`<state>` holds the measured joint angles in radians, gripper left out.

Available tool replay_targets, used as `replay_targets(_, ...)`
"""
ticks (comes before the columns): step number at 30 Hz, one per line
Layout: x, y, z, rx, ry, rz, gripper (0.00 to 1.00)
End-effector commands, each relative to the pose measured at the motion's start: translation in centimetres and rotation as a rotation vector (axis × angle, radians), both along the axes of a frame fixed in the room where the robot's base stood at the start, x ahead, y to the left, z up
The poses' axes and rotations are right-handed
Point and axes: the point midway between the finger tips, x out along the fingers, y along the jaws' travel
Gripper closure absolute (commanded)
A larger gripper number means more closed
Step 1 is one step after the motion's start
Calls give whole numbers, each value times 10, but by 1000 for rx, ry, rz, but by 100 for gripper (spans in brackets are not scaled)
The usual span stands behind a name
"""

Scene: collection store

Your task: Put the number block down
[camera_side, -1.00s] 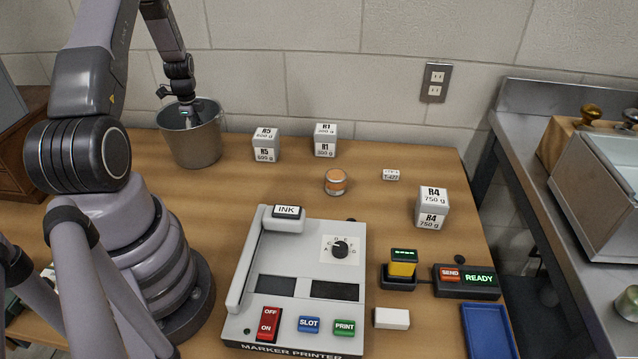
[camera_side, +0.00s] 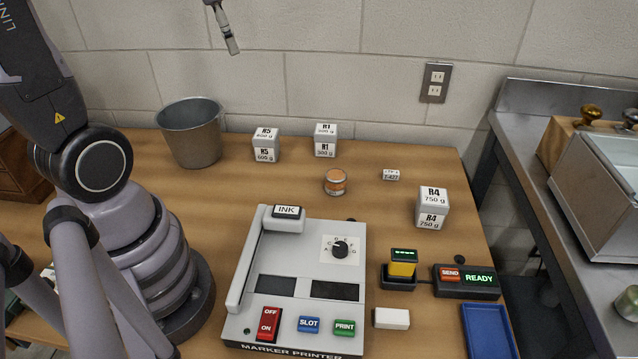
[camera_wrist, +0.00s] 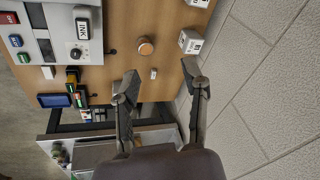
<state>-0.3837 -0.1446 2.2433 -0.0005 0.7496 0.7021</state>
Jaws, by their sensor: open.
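A small white block (camera_side: 391,174) with dark lettering, which looks like "T-427", lies on the wooden table right of the orange-topped jar. It also shows in the wrist view (camera_wrist: 153,73), seen between my spread fingers but well beyond them. My gripper (camera_wrist: 160,76) is open with nothing between its fingers. In the side view only part of my gripper (camera_side: 230,42) shows, high against the wall at the top edge, above and apart from the table.
A metal bucket (camera_side: 190,135) stands at the back left.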

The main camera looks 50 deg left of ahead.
Motion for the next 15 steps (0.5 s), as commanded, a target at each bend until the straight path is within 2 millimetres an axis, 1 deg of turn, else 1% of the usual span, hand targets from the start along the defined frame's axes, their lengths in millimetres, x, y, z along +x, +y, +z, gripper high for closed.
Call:
replay_targets(1, -17, -28, 16, -15, -52, 27, 55)
replay_targets(2, -27, -41, 21, -31, -77, 53, 55)
replay_targets(3, -42, -56, 27, -55, -105, 87, 55)
replay_targets(6, -75, -84, 35, -116, -166, 159, 55)
replay_targets(9, -100, -100, 36, -171, -206, 214, 55)
replay_targets(10, -105, -103, 35, -184, -213, 226, 55)
replay_targets(12, -115, -107, 34, -207, -226, 249, 55)
replay_targets(15, -120, -110, 33, -223, -232, 265, 55)
